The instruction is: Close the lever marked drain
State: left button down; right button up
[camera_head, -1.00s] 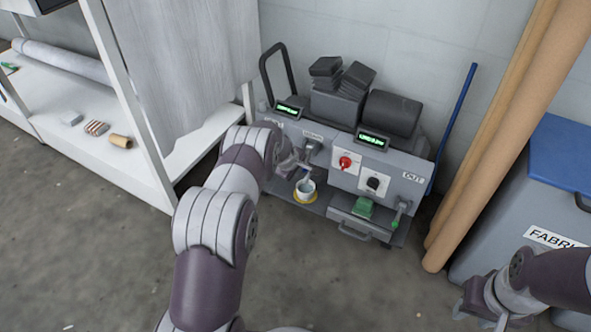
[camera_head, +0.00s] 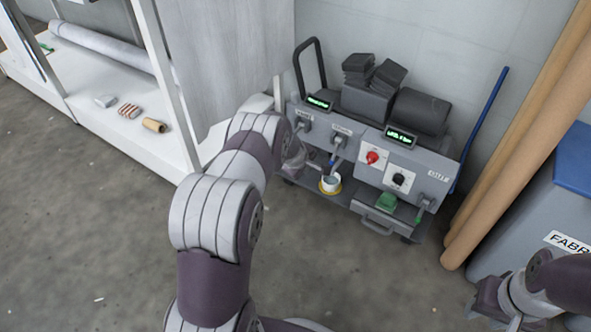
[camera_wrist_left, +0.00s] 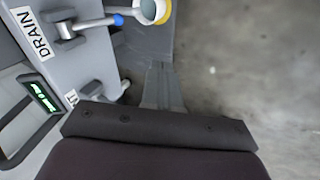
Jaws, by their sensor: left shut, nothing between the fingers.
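The drain lever (camera_wrist_left: 90,23) is a grey handle with a blue tip beside the DRAIN label (camera_wrist_left: 33,32) in the left wrist view. It points down the panel toward a white cup (camera_wrist_left: 150,10) with a yellow rim or base. In the head view the lever (camera_head: 337,146) hangs above the cup (camera_head: 330,183). My left gripper (camera_head: 299,163) is left of the lever and apart from it, partly hidden by my arm. Its fingers (camera_wrist_left: 162,85) are shut and empty in the wrist view. My right gripper (camera_head: 484,304) is at the bottom right, its jaw state unclear.
A second grey valve (camera_head: 304,126) sits left of the drain lever, near my left gripper. The press panel has a red knob (camera_head: 373,158), a black dial (camera_head: 398,179) and an OUT lever (camera_head: 425,203). White shelving (camera_head: 120,120) stands left.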

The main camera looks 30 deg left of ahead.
pick_arm(q)
jog(key=shift+s+a+r, duration=0.1)
jog(key=shift+s+r, duration=0.2)
jog(key=shift+s, duration=0.4)
jog(key=shift+s+r, duration=0.3)
jog(key=shift+s, duration=0.4)
jog(key=shift+s+a+r, duration=0.1)
jog(key=shift+s+r, duration=0.2)
jog(key=shift+s, duration=0.4)
